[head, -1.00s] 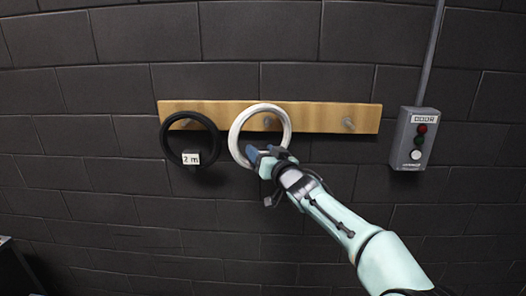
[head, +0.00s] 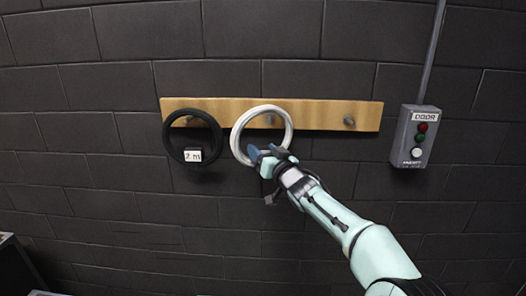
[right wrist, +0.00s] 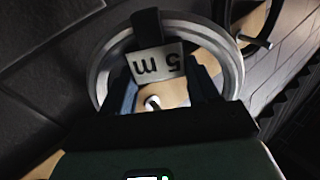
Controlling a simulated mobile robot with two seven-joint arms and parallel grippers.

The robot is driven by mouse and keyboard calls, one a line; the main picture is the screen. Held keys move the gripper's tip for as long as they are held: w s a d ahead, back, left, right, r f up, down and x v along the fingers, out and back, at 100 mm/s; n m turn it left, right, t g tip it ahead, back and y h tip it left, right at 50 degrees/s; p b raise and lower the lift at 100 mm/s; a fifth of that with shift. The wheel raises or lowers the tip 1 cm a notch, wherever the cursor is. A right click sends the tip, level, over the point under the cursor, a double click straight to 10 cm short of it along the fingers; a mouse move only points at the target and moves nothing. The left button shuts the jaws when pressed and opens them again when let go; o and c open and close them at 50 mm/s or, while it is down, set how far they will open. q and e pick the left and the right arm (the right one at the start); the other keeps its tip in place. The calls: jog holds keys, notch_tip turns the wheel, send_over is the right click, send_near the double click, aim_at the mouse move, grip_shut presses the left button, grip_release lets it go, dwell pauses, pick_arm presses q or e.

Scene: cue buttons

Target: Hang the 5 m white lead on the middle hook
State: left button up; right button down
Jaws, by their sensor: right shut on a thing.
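The white lead (head: 236,133) is a coiled ring in front of the wooden board. My right gripper (head: 268,153) is shut on its lower edge. In the right wrist view the white lead (right wrist: 232,68) carries a "5 m" tag (right wrist: 158,66), seen upside down, near a dark band. The middle hook (head: 270,119) shows inside the ring's opening, near its top; it also shows in the right wrist view (right wrist: 152,102). I cannot tell whether the ring rests on the hook or hangs clear in front. My left gripper is not in view.
A black lead (head: 169,140) tagged "2 m" hangs at the left hook (head: 191,121). The right hook (head: 348,120) on the wooden board (head: 315,114) is empty. A grey door button box (head: 414,137) is on the wall at right. A dark object (head: 15,262) stands at lower left.

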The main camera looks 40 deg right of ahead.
jog(key=shift+d+f+m+g, duration=0.3)
jog(key=shift+d+f, duration=0.05)
jog(key=shift+f, duration=0.35)
jog(key=c, duration=0.6)
grip_release()
jog(key=shift+c, duration=0.2)
jog(key=o, duration=0.5)
jog(key=shift+w+d+f, duration=0.1)
jog(key=shift+w+d, duration=0.1)
jog(key=shift+c, duration=0.2)
jog(key=shift+w+d+f, duration=0.1)
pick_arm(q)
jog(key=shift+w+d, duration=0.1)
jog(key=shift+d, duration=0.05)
pick_arm(e)
jog(key=shift+f, duration=0.1)
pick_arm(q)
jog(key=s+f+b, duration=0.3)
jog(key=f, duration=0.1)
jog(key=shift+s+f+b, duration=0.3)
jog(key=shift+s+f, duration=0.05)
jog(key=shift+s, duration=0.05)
pick_arm(e)
jog(key=s+a, duration=0.3)
jog(key=s, duration=1)
